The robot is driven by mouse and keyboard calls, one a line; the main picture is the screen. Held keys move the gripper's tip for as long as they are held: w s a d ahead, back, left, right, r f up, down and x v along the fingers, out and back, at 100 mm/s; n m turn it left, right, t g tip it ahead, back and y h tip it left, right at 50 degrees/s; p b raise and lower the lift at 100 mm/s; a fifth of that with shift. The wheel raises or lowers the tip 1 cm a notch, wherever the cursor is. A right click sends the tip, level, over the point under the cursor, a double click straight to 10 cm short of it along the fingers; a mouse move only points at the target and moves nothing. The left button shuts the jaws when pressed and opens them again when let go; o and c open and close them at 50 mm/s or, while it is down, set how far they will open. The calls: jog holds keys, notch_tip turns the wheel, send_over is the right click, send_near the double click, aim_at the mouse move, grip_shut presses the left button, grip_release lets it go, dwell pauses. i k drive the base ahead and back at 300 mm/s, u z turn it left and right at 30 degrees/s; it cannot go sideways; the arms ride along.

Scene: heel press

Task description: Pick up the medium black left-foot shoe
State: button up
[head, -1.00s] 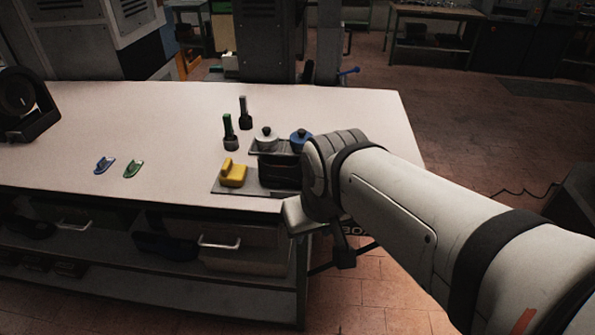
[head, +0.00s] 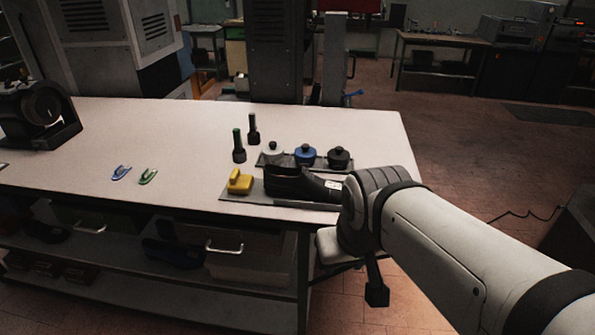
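A black shoe (head: 292,183) lies on a flat dark tray (head: 235,196) near the front right of the white table. Its heel end is to the left, and a small white label shows near its right end. My arm covers the space just right of it. Whether it is a left-foot shoe or medium cannot be read. Other dark shoe-like shapes (head: 172,254) are on the shelf below, dim and partly hidden. My arm is folded at the table's right front corner. I cannot make out my gripper's fingers, and nothing is seen held.
A yellow block (head: 240,181) sits left of the shoe. White, blue (head: 305,155) and black (head: 339,158) lidded pots stand behind it, with two dark upright tools (head: 239,147) to their left. Blue and green small pieces (head: 148,176) lie left. The table's middle is clear.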

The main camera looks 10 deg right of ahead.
aim_at(300, 181)
jog(key=i, duration=1)
